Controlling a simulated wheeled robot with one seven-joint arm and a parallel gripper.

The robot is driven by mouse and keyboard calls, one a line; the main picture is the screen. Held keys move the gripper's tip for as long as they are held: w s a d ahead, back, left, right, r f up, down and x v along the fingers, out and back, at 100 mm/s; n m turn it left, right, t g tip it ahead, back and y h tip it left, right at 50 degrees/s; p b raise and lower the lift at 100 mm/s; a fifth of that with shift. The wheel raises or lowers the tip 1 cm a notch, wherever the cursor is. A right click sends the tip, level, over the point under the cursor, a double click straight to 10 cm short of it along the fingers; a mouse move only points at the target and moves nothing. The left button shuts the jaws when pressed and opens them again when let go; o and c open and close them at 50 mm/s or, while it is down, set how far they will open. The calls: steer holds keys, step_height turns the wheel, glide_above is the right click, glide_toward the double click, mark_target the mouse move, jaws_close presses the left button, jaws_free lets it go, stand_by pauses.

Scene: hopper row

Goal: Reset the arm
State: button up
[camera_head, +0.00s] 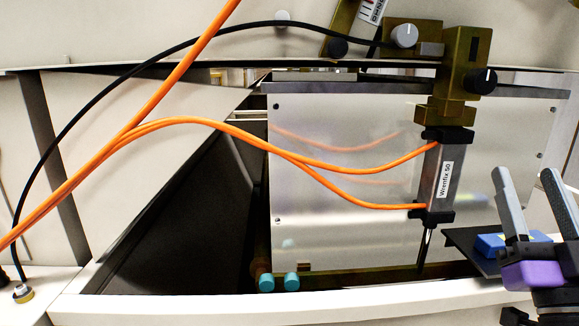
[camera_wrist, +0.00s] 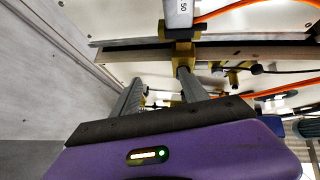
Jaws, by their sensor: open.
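My gripper (camera_head: 525,178) is at the right edge of the head view, with two grey fingers pointing up and a purple body. The fingers stand apart with nothing between them. In the wrist view my gripper (camera_wrist: 160,82) shows its purple body across the bottom, and its fingers reach away from it. In the head picture it is to the right of a cylinder labelled "Wrenfix 50" (camera_head: 440,180), with a visible gap.
Orange hoses (camera_head: 185,122) run from the left to the cylinder. A black cable (camera_head: 110,72) arcs over them. A brass bracket with a dark knob (camera_head: 460,65) is above the cylinder. A metal panel (camera_head: 340,130) stands behind. A pale ledge (camera_head: 200,306) crosses the front.

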steer(key=s+a+f+m+g, duration=0.1)
steer(key=s+a+f, duration=0.1)
steer(key=s+f, duration=0.35)
steer(key=s+a+f+m+g, duration=0.1)
steer(key=s+a+f+g, duration=0.1)
steer(key=f, duration=0.7)
steer(key=s+a+f+g, duration=0.1)
steer(key=s+a+f, duration=0.25)
steer(key=f, duration=0.35)
steer(key=s+a+f+n+g+y, duration=0.2)
steer(key=s+a+f+g, duration=0.1)
steer(key=s+f, duration=0.5)
steer(key=s+a+f+n+g+y, duration=0.2)
steer(key=s+f, duration=0.6)
steer(key=s, duration=0.5)
steer(key=shift+a+g+y+b, duration=0.45)
steer(key=shift+a+g+y, duration=0.05)
steer(key=shift+a+g, duration=0.3)
